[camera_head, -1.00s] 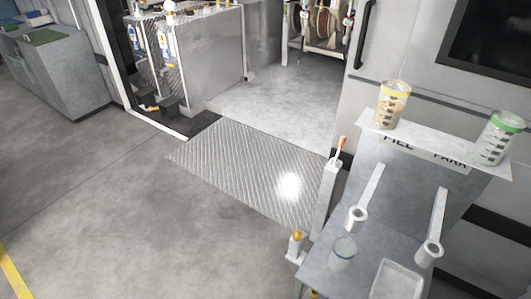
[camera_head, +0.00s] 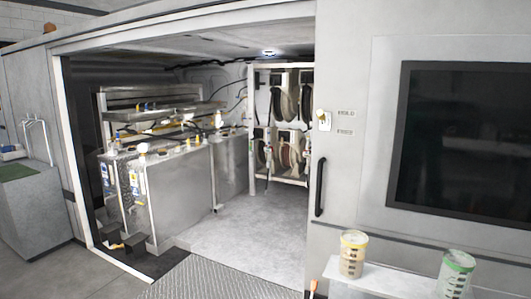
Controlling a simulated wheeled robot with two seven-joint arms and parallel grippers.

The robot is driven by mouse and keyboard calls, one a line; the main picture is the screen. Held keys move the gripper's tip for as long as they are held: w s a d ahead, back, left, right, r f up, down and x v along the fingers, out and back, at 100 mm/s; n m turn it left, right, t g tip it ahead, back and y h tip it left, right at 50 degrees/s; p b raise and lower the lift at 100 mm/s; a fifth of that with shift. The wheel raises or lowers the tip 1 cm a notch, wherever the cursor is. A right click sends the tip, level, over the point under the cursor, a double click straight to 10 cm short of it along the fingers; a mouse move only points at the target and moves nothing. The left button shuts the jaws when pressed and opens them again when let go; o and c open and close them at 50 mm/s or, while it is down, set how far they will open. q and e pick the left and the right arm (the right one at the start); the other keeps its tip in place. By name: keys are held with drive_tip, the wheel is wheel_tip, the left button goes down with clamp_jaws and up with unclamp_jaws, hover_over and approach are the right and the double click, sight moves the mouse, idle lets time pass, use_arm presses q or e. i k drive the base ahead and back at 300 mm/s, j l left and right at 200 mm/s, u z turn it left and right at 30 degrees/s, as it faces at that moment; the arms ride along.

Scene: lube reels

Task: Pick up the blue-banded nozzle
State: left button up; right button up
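Hose reels (camera_head: 284,150) hang in a white rack (camera_head: 251,95) at the back of the open bay. Small nozzle-like fittings (camera_head: 258,134) show at the rack's left post, with dark hoses below. Their band colours are too small to tell, so I cannot pick out the blue-banded nozzle for certain. Neither of my grippers is in view.
Metal tanks (camera_head: 180,195) with fittings on top stand left in the bay. The bay floor (camera_head: 245,235) before the rack is clear, reached over a tread-plate ramp (camera_head: 200,280). A shelf (camera_head: 395,278) holds a yellow-banded jar (camera_head: 353,254) and a green-banded jar (camera_head: 457,273).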

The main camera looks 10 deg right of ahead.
sight(267, 150)
drive_tip(key=i+j+u, duration=0.1)
drive_tip(key=j, duration=0.3)
drive_tip(key=i+j+u, duration=0.15)
drive_tip(key=i+j, duration=0.15)
drive_tip(key=i+j+u, duration=0.1)
drive_tip(key=j, duration=0.3)
drive_tip(key=i+j+z, duration=0.15)
drive_tip(key=i, duration=0.35)
drive_tip(key=i+j+z, duration=0.1)
drive_tip(key=i+j, duration=0.3)
drive_tip(key=i+j+z, duration=0.15)
drive_tip(key=i+j, duration=0.15)
drive_tip(key=i, duration=0.25)
drive_tip(key=i+l+z, duration=0.1)
drive_tip(key=i+z, duration=0.2)
drive_tip(key=i, duration=0.55)
drive_tip(key=i+z, duration=0.3)
drive_tip(key=i, duration=2.3)
drive_tip(key=i+j, duration=0.1)
drive_tip(key=i, duration=1.65)
drive_tip(key=i+j, duration=0.15)
drive_tip(key=i, duration=0.45)
drive_tip(key=i+j, duration=0.1)
drive_tip(key=i, duration=0.5)
drive_tip(key=i+j, duration=0.15)
drive_tip(key=i, duration=0.45)
drive_tip(key=i+j+z, duration=0.5)
drive_tip(key=i+j, duration=0.2)
drive_tip(key=i, duration=0.05)
